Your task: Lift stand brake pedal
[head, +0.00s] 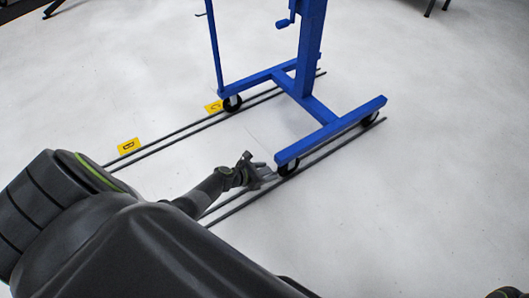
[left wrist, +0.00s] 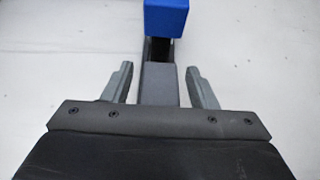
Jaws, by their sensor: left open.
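The blue stand (head: 310,60) is on wheels on the pale floor. At its near caster (head: 287,167), a small grey piece that looks like the brake pedal (left wrist: 160,84) sticks out toward me, below the end of the blue beam (left wrist: 166,18). My left gripper (head: 258,176) reaches it low by the caster. In the left wrist view the open fingers (left wrist: 159,75) are on either side of the grey pedal, with a gap on both sides. In the head view the gripper hides most of the pedal. My right gripper is not in view.
Dark parallel rails (head: 170,138) run along the floor beneath the stand's casters. Yellow markers (head: 128,146) lie beside the far rails. The floor to the right is clear.

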